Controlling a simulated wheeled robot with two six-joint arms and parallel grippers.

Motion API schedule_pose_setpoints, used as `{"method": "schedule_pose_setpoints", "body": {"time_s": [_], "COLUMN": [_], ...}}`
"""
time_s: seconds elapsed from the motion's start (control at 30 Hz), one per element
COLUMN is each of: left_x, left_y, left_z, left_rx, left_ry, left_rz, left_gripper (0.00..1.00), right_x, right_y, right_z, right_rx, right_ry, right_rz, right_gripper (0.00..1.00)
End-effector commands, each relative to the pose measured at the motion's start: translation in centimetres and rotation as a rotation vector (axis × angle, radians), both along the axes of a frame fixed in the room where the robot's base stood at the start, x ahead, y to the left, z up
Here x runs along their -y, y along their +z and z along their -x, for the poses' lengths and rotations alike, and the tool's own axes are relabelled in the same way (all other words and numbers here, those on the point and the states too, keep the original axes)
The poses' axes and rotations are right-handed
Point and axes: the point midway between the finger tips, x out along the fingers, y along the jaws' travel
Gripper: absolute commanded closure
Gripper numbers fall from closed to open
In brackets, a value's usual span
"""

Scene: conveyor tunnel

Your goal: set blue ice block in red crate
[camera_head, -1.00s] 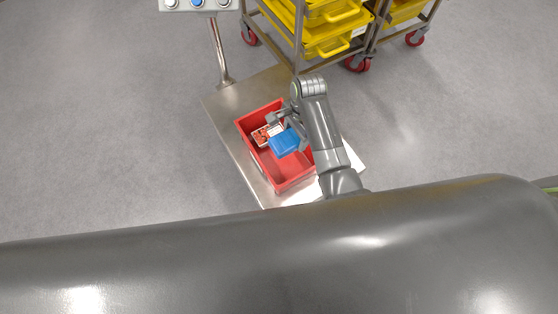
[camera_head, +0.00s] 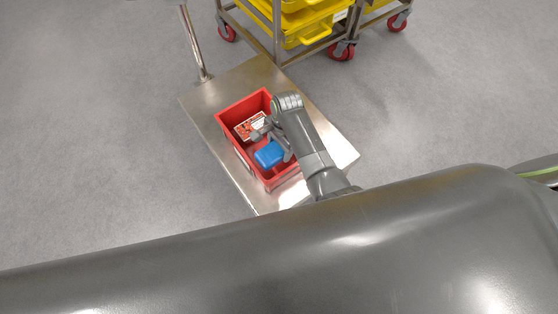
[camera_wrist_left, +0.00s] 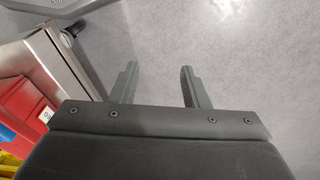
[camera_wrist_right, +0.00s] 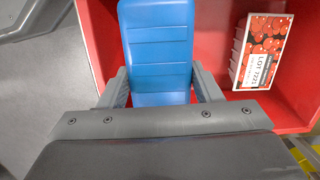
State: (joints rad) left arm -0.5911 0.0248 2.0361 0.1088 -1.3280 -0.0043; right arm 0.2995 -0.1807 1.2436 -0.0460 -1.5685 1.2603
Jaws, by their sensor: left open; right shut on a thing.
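The blue ice block (camera_head: 269,154) is between the fingers of my right gripper (camera_head: 276,143), over or inside the red crate (camera_head: 229,118). In the right wrist view the ice block (camera_wrist_right: 158,45) fills the space between both fingers of the gripper (camera_wrist_right: 163,90), with red crate wall and floor (camera_wrist_right: 215,30) around it. I cannot tell whether the block touches the crate floor. My left gripper (camera_wrist_left: 158,85) is open and empty above grey floor in the left wrist view; it is not visible in the head view.
A carton with tomato pictures (camera_head: 250,125) lies in the crate's far part; its label reads LOT in the right wrist view (camera_wrist_right: 262,52). The crate stands on a metal platform (camera_head: 225,85). A wheeled rack with yellow bins (camera_head: 305,25) stands behind. Grey floor is open on the left.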

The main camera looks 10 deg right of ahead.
Motion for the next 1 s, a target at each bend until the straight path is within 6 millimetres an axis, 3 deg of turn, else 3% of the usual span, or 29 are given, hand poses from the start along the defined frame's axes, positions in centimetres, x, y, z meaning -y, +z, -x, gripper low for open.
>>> {"method": "schedule_pose_setpoints", "body": {"time_s": [0.03,0.1,0.37,0.6,1.0], "left_x": [0.1,0.3,0.8,1.3,1.5], "left_y": [-0.1,0.6,2.1,3.6,4.2], "left_z": [-0.3,-0.7,-1.3,-1.9,-2.0], "left_rx": [0.026,0.058,0.115,0.186,0.201], "left_ry": [0.000,-0.002,-0.007,-0.015,-0.018], "left_rz": [0.008,0.018,0.040,0.066,0.071], "left_gripper": [0.59,0.59,0.59,0.59,0.59], "right_x": [0.0,0.0,0.0,0.0,0.0], "right_y": [-2.0,-3.4,-5.7,-9.0,-9.4], "right_z": [0.0,0.0,-0.1,-0.1,-0.1], "right_rx": [-0.002,-0.001,0.003,0.000,0.002], "right_ry": [0.000,0.000,0.000,0.000,0.000], "right_rz": [0.001,0.000,0.001,0.001,0.000], "right_gripper": [0.88,0.88,0.89,0.89,0.89]}}
